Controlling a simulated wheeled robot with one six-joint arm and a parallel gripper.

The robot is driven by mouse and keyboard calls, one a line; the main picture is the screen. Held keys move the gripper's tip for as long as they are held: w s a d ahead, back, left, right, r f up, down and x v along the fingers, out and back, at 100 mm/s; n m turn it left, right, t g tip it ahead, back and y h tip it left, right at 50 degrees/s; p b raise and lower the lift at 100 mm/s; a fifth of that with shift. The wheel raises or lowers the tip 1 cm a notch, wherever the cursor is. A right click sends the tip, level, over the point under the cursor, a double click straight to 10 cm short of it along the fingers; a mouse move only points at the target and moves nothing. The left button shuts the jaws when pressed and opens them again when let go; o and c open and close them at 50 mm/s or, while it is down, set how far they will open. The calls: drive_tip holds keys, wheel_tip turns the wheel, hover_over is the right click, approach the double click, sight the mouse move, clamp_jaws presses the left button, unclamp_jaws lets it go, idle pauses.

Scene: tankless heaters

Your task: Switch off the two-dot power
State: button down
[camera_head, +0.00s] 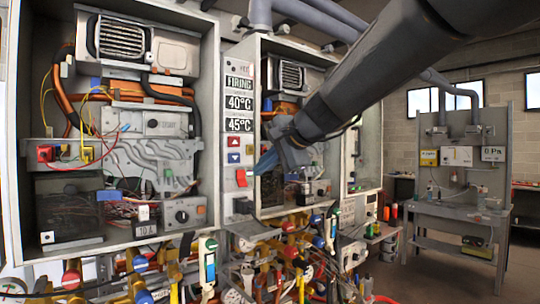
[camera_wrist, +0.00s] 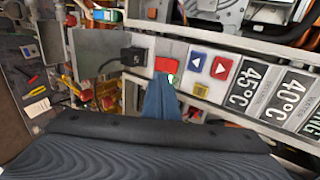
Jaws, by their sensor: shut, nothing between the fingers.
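A red switch (camera_head: 241,178) sits low on the narrow grey panel between two open heater cabinets; it also shows in the wrist view (camera_wrist: 165,65). A small green spot shows beside its edge in the wrist view. My gripper (camera_head: 262,170) has blue fingers, closed together and empty. In the wrist view its tips (camera_wrist: 161,80) lie right at the switch's near edge, partly in front of the panel; I cannot tell whether they touch. A blue arrow button (camera_wrist: 197,61) and a red arrow button (camera_wrist: 221,68) are beside the switch.
A black plug (camera_wrist: 133,55) is on the panel past the switch. A small yellow label (camera_wrist: 201,89) is near the buttons. Temperature displays (camera_head: 239,102) are above. Pipes and valves (camera_head: 290,255) crowd below. A grey bench unit (camera_head: 460,205) stands at the right, with open floor before it.

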sight(245, 183)
drive_tip(key=p+x, duration=0.1)
drive_tip(key=x, duration=0.5)
drive_tip(key=shift+w+a+f+p, duration=0.1)
drive_tip(key=shift+w+f+p, duration=0.05)
drive_tip(key=shift+p, duration=0.2)
drive_tip(key=shift+w+f+b, duration=0.1)
drive_tip(key=shift+f+b, duration=0.05)
drive_tip(key=shift+b, duration=0.45)
